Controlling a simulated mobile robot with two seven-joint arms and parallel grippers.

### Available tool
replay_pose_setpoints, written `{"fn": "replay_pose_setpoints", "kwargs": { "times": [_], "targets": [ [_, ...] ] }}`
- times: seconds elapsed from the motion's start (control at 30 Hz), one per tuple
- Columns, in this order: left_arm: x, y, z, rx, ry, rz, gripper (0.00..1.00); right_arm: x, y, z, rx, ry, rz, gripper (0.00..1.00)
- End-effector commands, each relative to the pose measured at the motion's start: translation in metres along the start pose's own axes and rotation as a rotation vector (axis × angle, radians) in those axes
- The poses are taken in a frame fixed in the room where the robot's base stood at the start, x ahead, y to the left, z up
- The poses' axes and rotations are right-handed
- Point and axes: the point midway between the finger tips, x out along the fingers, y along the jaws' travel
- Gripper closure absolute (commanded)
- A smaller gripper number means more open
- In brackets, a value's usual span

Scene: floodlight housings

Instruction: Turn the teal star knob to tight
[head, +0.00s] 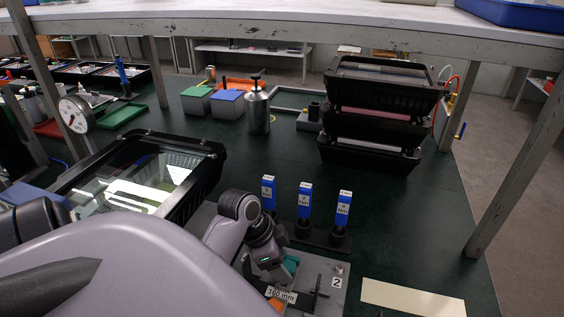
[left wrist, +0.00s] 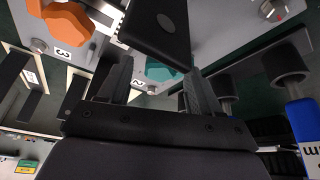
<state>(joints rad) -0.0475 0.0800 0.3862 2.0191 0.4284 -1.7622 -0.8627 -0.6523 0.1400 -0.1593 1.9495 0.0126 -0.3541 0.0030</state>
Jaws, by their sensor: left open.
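The teal star knob (head: 292,263) sits on a grey plate fixture at the front of the bench, partly hidden by my left gripper (head: 272,268). In the left wrist view the teal knob (left wrist: 165,71) shows between and beyond the two fingers of my left gripper (left wrist: 157,78). The fingers are apart with nothing held between them. I cannot tell whether either finger touches the knob. A dark flat part (left wrist: 158,35) covers some of the knob's far side. My right gripper is in neither view.
An orange knob (left wrist: 68,28) is close by, beside the number 3 label. Blue-tagged posts (head: 305,200) stand behind the fixture. A black crate (head: 210,150) is to the left and stacked black trays (head: 375,115) are behind right. The bench middle is clear.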

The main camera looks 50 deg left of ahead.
Motion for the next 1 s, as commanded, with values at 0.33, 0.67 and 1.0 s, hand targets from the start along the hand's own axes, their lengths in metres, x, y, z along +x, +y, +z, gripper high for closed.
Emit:
{"fn": "replay_pose_setpoints", "kwargs": {
  "times": [0.33, 0.67, 1.0],
  "targets": [
    [0.0084, -0.0002, -0.0001, 0.001, -0.001, -0.001, 0.36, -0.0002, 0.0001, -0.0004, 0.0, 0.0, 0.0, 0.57],
    [0.008, -0.0004, -0.0002, 0.003, 0.0, -0.001, 0.92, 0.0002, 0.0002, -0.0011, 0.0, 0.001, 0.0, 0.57],
    [0.0079, -0.0024, -0.0005, 0.122, 0.0, 0.048, 0.92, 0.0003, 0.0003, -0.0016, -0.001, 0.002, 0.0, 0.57]
  ]
}}
